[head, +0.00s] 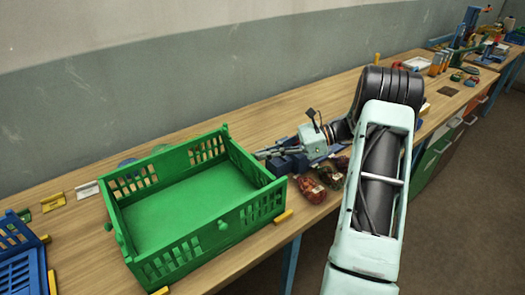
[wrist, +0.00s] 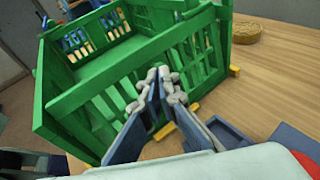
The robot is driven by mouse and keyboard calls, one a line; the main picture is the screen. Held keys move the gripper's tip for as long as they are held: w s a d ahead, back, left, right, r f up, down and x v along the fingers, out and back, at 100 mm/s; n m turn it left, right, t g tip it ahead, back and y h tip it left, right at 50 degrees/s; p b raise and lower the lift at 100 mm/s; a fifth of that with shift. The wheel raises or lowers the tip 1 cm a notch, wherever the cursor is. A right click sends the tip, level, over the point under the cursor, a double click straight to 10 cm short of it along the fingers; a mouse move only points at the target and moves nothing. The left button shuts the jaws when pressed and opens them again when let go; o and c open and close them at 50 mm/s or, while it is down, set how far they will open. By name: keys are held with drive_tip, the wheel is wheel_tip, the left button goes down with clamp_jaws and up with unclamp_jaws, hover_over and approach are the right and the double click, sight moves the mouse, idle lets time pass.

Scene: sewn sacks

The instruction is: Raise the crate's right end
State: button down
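The green crate (head: 175,205) sits on the wooden bench and looks empty, with slotted walls and an open top. Its right end wall also shows in the wrist view (wrist: 205,50). It appears to rest flat. My gripper (head: 262,154) is just outside that right end, pointing at the wall. In the wrist view my gripper's fingertips (wrist: 160,85) are together, in front of the slotted wall, with nothing seen between them. Whether they touch the crate cannot be told.
Yellow blocks (head: 283,216) lie against the crate's corners. A dark blue tray (head: 290,163) lies under my gripper. Several reddish-brown sacks (head: 312,190) lie near the bench's front edge. A blue crate (head: 22,270) stands at the left. A wall runs behind the bench.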

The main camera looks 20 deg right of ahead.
drive_tip(key=c, duration=2.6)
unclamp_jaws()
drive_tip(key=shift+w+d+f, duration=0.15)
drive_tip(key=o, duration=0.4)
drive_tip(key=shift+a, duration=0.25)
drive_tip(key=v, duration=1.2)
